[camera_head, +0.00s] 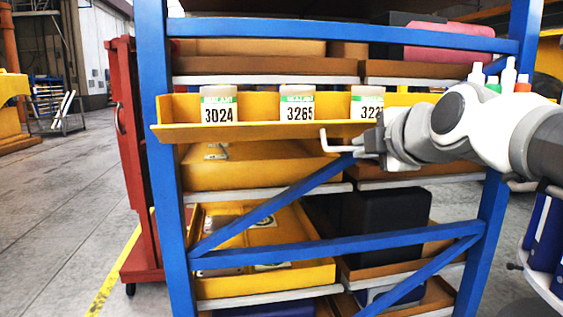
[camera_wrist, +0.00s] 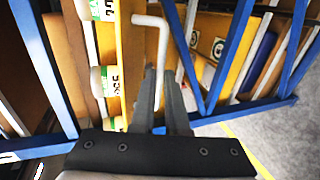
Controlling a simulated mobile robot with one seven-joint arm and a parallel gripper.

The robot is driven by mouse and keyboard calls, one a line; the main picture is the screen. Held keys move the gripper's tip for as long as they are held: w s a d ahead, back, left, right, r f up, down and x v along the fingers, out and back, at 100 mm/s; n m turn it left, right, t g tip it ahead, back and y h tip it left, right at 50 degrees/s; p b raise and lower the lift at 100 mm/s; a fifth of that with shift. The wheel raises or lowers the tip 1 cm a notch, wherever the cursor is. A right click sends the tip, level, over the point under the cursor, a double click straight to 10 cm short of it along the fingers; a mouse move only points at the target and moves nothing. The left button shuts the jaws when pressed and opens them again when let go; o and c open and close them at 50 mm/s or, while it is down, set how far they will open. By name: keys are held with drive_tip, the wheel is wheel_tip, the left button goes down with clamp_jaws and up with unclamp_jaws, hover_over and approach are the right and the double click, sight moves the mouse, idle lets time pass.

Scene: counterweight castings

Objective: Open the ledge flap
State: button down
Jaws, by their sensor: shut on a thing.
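The yellow ledge (camera_head: 265,131) with its long front lip runs across the blue rack in the head view. Several pale containers with green-and-white labels stand along it, among them 3024 (camera_head: 219,104) and 3265 (camera_head: 297,103). My gripper (camera_head: 364,146) is in front of the ledge, at its lower right part. The wrist view shows the rod (camera_wrist: 163,48) between the fingers (camera_wrist: 159,78), beside the yellow ledge (camera_wrist: 128,50).
Blue rack posts (camera_head: 159,200) and diagonal braces (camera_head: 275,203) stand close around my arm. Yellow bins (camera_head: 265,273) and a black box (camera_head: 388,222) fill the lower shelves. A red cabinet (camera_head: 133,160) stands left of the rack.

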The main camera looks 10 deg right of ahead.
drive_tip(key=shift+w+a+f+t+b, duration=0.15)
drive_tip(key=shift+f+t+b, duration=0.35)
drive_tip(key=shift+f+t, duration=0.65)
drive_tip(key=shift+w+f+t+b, duration=0.2)
drive_tip(key=shift+f+t+b, duration=0.25)
drive_tip(key=shift+f+t, duration=0.7)
drive_tip(key=shift+r+t, duration=0.15)
drive_tip(key=shift+t, duration=0.15)
drive_tip(key=c, duration=0.9)
unclamp_jaws()
drive_tip(key=shift+r, duration=0.1)
drive_tip(key=shift+s, duration=0.1)
